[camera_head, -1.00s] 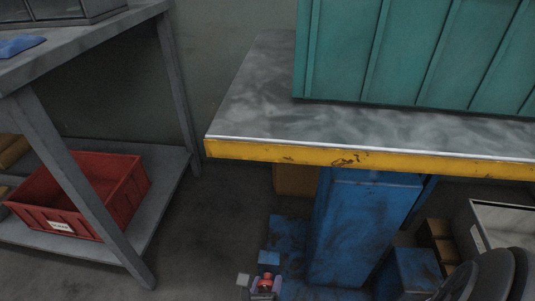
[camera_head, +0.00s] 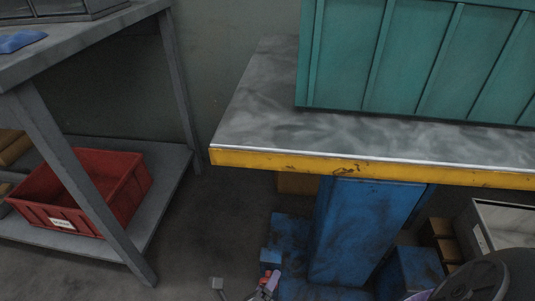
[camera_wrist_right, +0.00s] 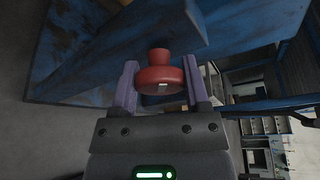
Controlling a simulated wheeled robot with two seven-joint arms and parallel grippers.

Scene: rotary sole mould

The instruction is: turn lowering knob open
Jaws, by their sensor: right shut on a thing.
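The lowering knob (camera_wrist_right: 160,78) is red and round with a narrower neck. In the wrist view it sits at the base of a blue metal part, between the two purple fingers of my right gripper (camera_wrist_right: 158,86). The fingers are shut on it from both sides. In the head view my right gripper (camera_head: 269,283) is small at the bottom edge, tilted, beside the blue lift base. A bit of the red knob (camera_head: 263,282) shows there, mostly hidden by the fingers. My left gripper is out of view.
The lift's blue column (camera_head: 360,230) carries a grey table with a yellow edge (camera_head: 370,169). A green ribbed box (camera_head: 415,60) stands on it. A red crate (camera_head: 115,190) sits on the workbench's lower shelf at left. Bare floor lies between.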

